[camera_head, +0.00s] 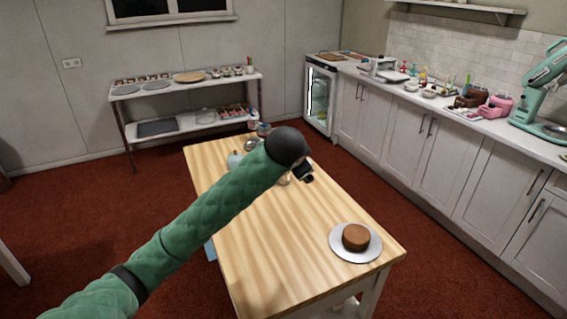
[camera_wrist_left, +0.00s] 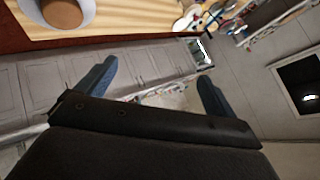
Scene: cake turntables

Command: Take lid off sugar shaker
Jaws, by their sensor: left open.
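My left arm crosses the head view from the lower left, and its dark wrist hangs over the wooden table (camera_head: 270,235). My left gripper (camera_wrist_left: 156,82) is open; the left wrist view shows its two blue fingers wide apart with nothing between them. I cannot single out the sugar shaker or its lid. Several small items stand at the table's far end, partly hidden by my arm, including a jar (camera_head: 263,130) and a pale blue item (camera_head: 234,160). They also show small and blurred at the top of the left wrist view. My right gripper is not in view.
A brown cake (camera_head: 356,237) sits on a round grey plate (camera_head: 340,249) at the table's near right. The middle of the tabletop is bare. A white shelf (camera_head: 170,87) with trays stands at the back wall. A cluttered counter (camera_head: 440,112) runs along the right.

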